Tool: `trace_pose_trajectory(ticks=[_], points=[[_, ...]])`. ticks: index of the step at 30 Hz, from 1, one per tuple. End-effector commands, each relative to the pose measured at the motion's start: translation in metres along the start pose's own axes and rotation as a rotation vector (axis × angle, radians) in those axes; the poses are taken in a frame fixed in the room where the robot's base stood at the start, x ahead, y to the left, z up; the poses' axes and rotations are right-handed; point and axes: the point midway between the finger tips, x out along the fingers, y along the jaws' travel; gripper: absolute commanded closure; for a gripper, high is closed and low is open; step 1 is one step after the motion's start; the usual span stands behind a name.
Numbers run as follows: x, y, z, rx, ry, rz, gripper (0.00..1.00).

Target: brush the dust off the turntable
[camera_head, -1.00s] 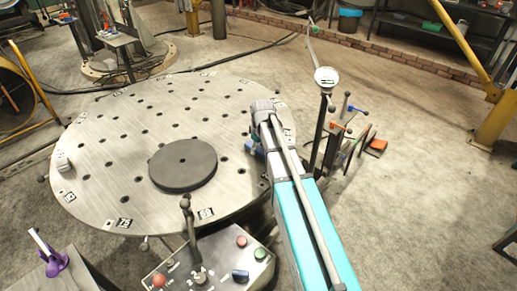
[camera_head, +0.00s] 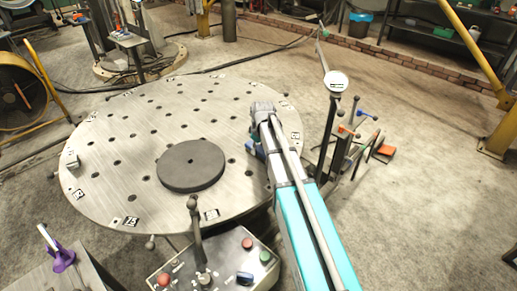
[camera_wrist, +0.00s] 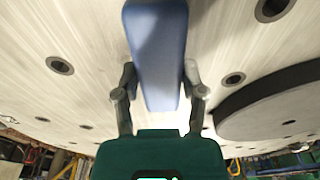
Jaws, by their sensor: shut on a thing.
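The turntable (camera_head: 140,192) is a big round steel plate with rows of dark holes and small number tags along its rim. A dark round disc (camera_head: 190,168) lies on it, and shows at the right in the wrist view (camera_wrist: 275,105). My gripper (camera_wrist: 160,74) is shut on a blue brush (camera_wrist: 158,45), which lies between its two fingers, over the plate. In the head view my arm reaches over the plate's right side and mostly hides the gripper; a little blue shows beside it. I cannot tell whether the brush touches the plate, and no dust stands out.
A control box (camera_head: 222,262) with a lever and buttons stands at the plate's near edge. A round gauge (camera_head: 336,82) on a stand and a rack of tools (camera_head: 360,140) stand right of my arm. A purple holder (camera_head: 62,256) is at the lower left. Concrete floor is open at the right.

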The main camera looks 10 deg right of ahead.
Motion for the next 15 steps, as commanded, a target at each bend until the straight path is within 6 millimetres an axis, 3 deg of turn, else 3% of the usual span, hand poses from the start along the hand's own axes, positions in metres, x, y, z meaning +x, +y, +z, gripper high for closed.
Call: trace_pose_trajectory(ticks=[15], points=[[0.002,-0.006,-0.028,-0.001,0.001,0.000,0.85]])
